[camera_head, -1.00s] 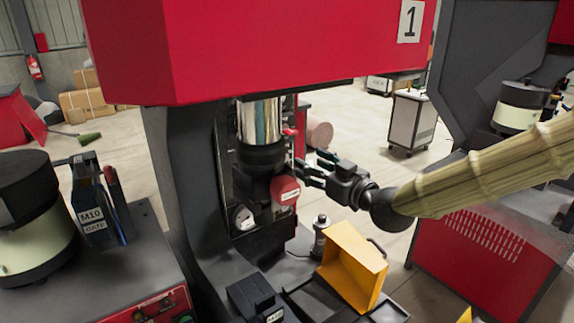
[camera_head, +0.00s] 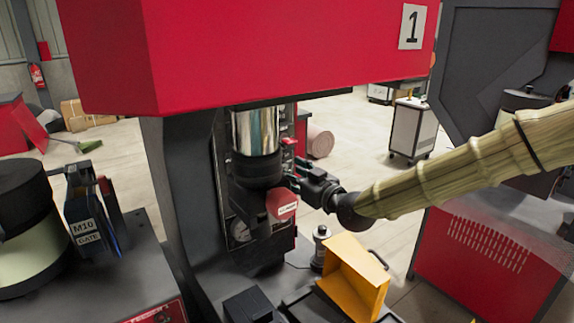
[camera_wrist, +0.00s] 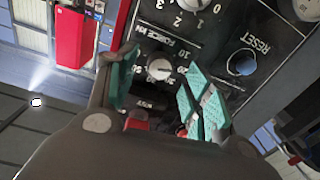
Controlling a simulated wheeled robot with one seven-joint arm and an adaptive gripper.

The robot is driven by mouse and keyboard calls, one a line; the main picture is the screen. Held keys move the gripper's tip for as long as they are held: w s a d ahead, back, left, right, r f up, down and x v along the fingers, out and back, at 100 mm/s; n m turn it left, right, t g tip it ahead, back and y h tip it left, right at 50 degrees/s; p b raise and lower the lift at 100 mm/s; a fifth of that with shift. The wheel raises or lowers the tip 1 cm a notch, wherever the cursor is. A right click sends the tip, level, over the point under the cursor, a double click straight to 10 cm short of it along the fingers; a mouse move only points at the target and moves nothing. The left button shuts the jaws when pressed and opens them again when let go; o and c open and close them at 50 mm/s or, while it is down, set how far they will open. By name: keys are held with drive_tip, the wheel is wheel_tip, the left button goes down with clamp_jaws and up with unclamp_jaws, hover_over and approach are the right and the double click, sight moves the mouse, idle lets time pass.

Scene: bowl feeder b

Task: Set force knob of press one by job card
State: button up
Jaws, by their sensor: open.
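Press one (camera_head: 290,45) is the red and dark grey machine marked 1 in the head view. The force knob (camera_wrist: 159,69) is a small pale knob on the dark panel (camera_wrist: 205,50) in the wrist view, under the lettering FORCE kN and ringed by numbers. My gripper (camera_wrist: 160,88) is open, with teal finger pads to either side of the knob in the picture; I cannot tell whether they touch it. No job card is readable.
A RESET button (camera_wrist: 243,63) and a larger numbered dial (camera_wrist: 192,4) share the panel. A yellow bin (camera_head: 352,278) stands below my arm. A bench with an M10 GATE holder (camera_head: 88,222) is at left. Open floor lies behind the press.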

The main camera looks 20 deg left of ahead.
drive_tip(key=shift+x, duration=1.25)
drive_tip(key=c, duration=1.1)
drive_tip(key=shift+o, duration=0.4)
